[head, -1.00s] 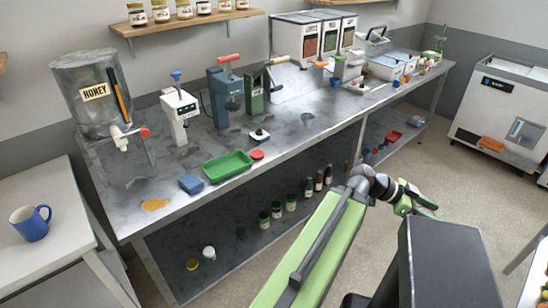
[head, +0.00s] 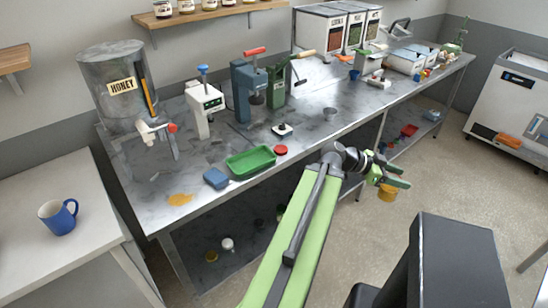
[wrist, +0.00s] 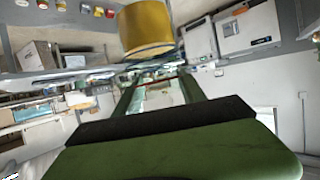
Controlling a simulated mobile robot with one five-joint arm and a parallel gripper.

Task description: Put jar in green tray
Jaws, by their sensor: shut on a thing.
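The green tray (head: 250,162) lies empty near the front edge of the metal bench, between a blue block-like item and a red round lid. My gripper (head: 391,178) is shut on an amber-yellow jar (head: 387,193) and holds it out in front of the bench, to the right of the tray. The jar also shows at the top of the wrist view (wrist: 147,28), beyond the fingers (wrist: 158,92). The fingers hide part of it in the head view. The tray cannot be made out in the wrist view.
The blue item (head: 215,178) and red lid (head: 281,150) flank the tray. Behind it stand a white device (head: 204,108) and blue and green presses (head: 247,88). A honey tank (head: 115,85) is at left. Small jars (head: 228,243) stand on the lower shelf.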

